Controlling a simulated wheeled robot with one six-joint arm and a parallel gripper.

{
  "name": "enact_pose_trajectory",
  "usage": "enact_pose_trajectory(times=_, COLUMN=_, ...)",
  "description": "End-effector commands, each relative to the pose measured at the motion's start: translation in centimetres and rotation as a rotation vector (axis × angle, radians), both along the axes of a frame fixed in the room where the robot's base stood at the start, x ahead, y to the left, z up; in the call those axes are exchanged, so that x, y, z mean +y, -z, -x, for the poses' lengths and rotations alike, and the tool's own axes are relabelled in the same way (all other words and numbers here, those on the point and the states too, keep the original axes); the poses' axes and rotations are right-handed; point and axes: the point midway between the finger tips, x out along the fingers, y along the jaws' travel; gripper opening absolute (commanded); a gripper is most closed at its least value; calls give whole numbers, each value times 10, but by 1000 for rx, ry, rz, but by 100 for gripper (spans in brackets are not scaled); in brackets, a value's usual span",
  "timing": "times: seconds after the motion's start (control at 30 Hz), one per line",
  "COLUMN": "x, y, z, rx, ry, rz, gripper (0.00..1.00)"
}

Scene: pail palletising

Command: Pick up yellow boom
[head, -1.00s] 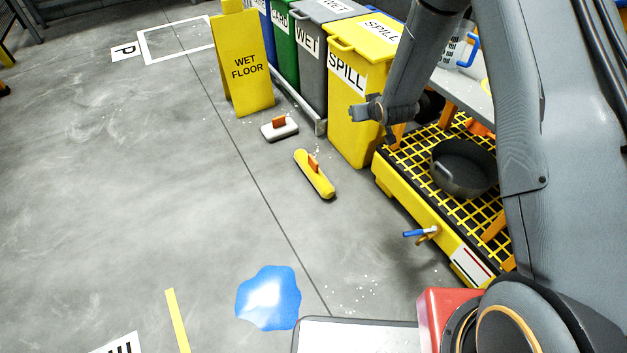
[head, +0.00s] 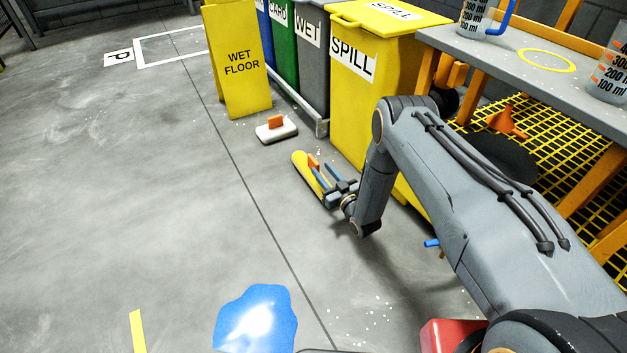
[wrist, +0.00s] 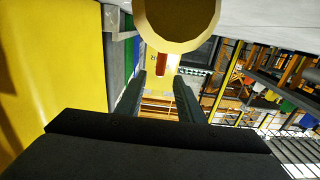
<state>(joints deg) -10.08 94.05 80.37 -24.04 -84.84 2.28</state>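The yellow boom (head: 302,170) lies on the grey floor, with an orange handle (head: 313,161) standing up from its middle. My gripper (head: 321,170) is low over the boom's near end, its two fingers pointing toward the handle. The fingers are apart and open. In the wrist view the round end of the boom (wrist: 178,22) fills the top middle. The orange handle (wrist: 161,65) shows in line with the gap between the fingertips (wrist: 159,77). I cannot tell whether it is between them or just beyond.
A yellow SPILL bin (head: 372,95) stands close to the right of the boom. A white block with an orange handle (head: 276,131) lies behind it, near the WET FLOOR sign (head: 237,70). A blue puddle (head: 255,322) is in front.

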Motion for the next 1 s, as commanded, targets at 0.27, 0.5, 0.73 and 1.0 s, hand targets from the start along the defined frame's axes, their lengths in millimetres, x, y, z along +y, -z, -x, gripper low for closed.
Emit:
enact_pose_trajectory(times=0.27, x=15, y=1, z=-21, rx=-3, ry=-2, rz=-1, gripper=34)
enact_pose_trajectory(times=0.5, x=23, y=2, z=-35, rx=-4, ry=-1, rz=-1, gripper=34)
enact_pose_trajectory(times=0.73, x=39, y=3, z=-58, rx=-3, ry=-2, rz=-1, gripper=34)
enact_pose_trajectory(times=1.0, x=42, y=1, z=-63, rx=-1, ry=0, rz=-1, gripper=34)
